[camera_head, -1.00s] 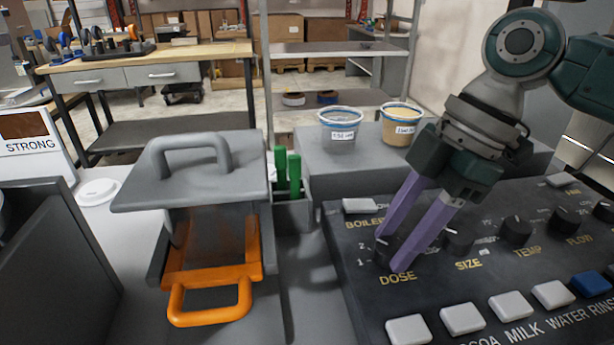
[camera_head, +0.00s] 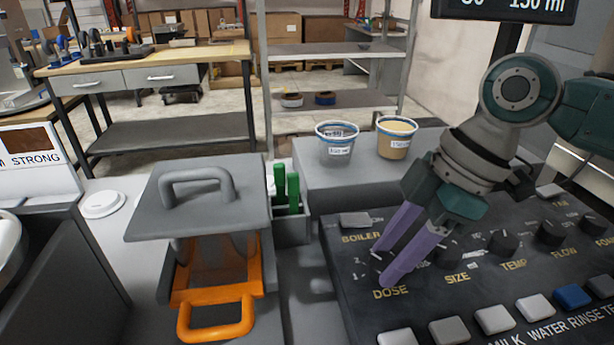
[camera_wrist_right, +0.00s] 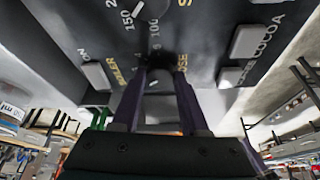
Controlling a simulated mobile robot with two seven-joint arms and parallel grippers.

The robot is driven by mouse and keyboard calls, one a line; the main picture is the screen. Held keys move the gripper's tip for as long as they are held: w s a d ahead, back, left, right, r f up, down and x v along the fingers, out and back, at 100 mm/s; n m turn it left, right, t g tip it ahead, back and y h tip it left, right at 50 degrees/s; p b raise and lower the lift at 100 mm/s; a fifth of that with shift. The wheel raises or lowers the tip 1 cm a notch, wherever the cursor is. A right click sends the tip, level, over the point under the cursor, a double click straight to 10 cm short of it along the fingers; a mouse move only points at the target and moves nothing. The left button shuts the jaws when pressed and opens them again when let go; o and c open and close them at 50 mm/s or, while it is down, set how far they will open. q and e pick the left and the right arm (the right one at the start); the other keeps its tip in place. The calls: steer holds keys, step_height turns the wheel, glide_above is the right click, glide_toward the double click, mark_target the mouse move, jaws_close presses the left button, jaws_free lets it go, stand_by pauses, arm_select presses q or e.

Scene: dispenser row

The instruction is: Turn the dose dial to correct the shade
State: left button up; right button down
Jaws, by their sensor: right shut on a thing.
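The dose dial (camera_head: 381,257) is a small dark knob above the DOSE label on the black control panel (camera_head: 335,262). My right gripper (camera_head: 384,267) is shut on it, its two purple fingers reaching down from the upper right and hiding most of the knob. In the right wrist view, the fingertips (camera_wrist_right: 161,72) meet at the dark dial (camera_wrist_right: 161,60), and its pointer cannot be read. A shade card (camera_head: 38,160) with a brown swatch and the word STRONG stands at the far left. My left gripper is not in view.
The size dial (camera_head: 447,257) sits close right of the fingers, with more dials beyond. Two labelled cups (camera_head: 397,137) stand on the grey block behind. An orange-handled drawer (camera_head: 215,318) and green sticks (camera_head: 293,190) are at left.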

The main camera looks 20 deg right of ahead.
steer(key=m+p, duration=0.1)
steer(key=p, duration=0.1)
steer(key=m+t+p, duration=0.1)
steer(key=m+p, duration=0.1)
steer(key=m+h+p, duration=0.1)
steer(key=p, duration=0.1)
steer(key=shift+s+a+r+m+t, duration=0.15)
steer(key=shift+a+r+m+t, duration=0.05)
steer(key=shift+r+m+t, duration=0.15)
steer(key=shift+f+m+p, duration=0.2)
steer(key=shift+m+p, duration=0.75)
steer(key=shift+p, duration=0.1)
steer(key=shift+t+h, duration=0.25)
steer(key=shift+h, duration=0.05)
steer(key=shift+c, duration=2.1)
jaws_free()
steer(key=shift+f, duration=0.1)
steer(key=p+v, duration=0.2)
steer(key=v, duration=0.8)
